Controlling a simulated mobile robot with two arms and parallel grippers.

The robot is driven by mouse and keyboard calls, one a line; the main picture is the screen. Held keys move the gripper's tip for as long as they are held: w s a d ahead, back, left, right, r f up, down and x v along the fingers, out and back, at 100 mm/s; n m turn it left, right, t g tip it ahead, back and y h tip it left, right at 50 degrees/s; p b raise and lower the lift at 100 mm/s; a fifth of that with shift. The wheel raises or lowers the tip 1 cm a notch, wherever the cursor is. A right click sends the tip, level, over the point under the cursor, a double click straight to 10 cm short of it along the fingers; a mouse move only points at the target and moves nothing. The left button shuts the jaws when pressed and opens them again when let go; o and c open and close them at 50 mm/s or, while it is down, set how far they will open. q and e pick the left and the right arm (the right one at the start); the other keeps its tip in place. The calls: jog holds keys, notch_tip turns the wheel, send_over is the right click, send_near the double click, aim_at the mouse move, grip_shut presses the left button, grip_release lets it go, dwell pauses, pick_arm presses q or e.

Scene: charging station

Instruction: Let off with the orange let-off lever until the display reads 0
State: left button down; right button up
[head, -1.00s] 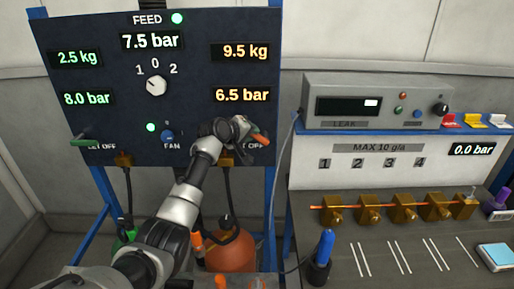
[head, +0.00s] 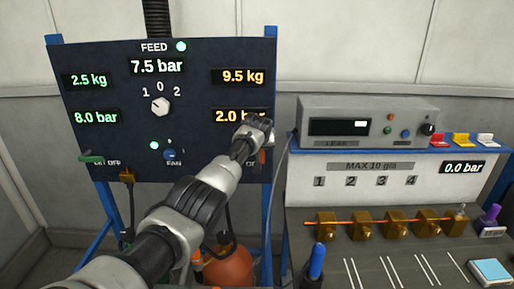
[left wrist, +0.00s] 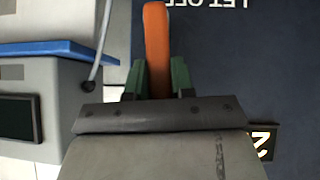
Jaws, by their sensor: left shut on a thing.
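The orange let-off lever (head: 262,157) is on the lower right of the dark panel, mostly hidden behind my left gripper (head: 259,138). It points downward. In the left wrist view the lever (left wrist: 156,35) stands between the two green fingers of my gripper (left wrist: 158,78), which is shut on it. The orange display (head: 240,116) above the lever reads 2.0 bar, its right end covered by my gripper. My right gripper is not in view.
The panel (head: 210,65) also carries a green lever (head: 91,157) at left, a white dial (head: 160,107) and a fan knob (head: 170,155). A grey leak tester (head: 350,112) stands to the right. A hose (head: 282,165) hangs between them.

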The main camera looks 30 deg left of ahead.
pick_arm(q)
jog(key=shift+w+d+f+y+b, duration=0.1)
jog(key=shift+d+f+y+b, duration=0.05)
jog(key=shift+d+y+b, duration=0.2)
jog(key=shift+a+m, duration=0.1)
jog(key=shift+m, duration=0.2)
jog(key=c, duration=1.3)
grip_release()
jog(key=shift+c, duration=0.2)
jog(key=o, duration=0.4)
jog(key=shift+w, duration=0.1)
